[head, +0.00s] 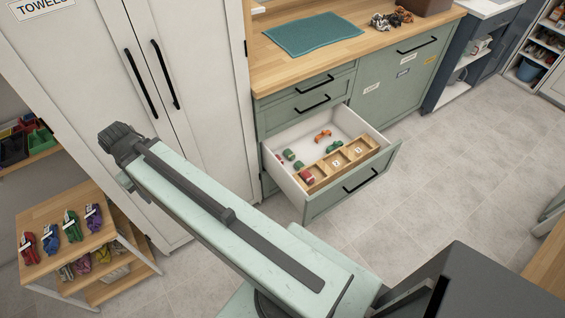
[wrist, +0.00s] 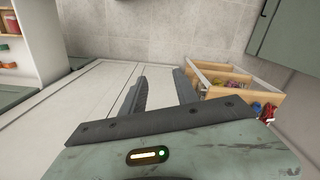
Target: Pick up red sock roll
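A red roll (head: 306,176) lies in the open drawer (head: 347,117) at its near left corner, by the wooden divider. Another red bundle (head: 28,248) with a white tag lies on the small wooden table at the left; I cannot tell for sure which of these is a sock roll. My gripper (head: 122,142) is in front of the white cabinet, well left of the drawer and above and to the right of the small table. In the wrist view my gripper's fingers (wrist: 160,90) stand apart with nothing between them.
The drawer also holds green rolls (head: 288,155), orange rolls (head: 322,136) and a divider with numbered compartments (head: 337,162). Tagged blue, green and purple bundles (head: 93,217) lie on the small table (head: 60,203). The tall white cabinet (head: 200,90) is shut. The grey floor (head: 450,150) right of the drawer is clear.

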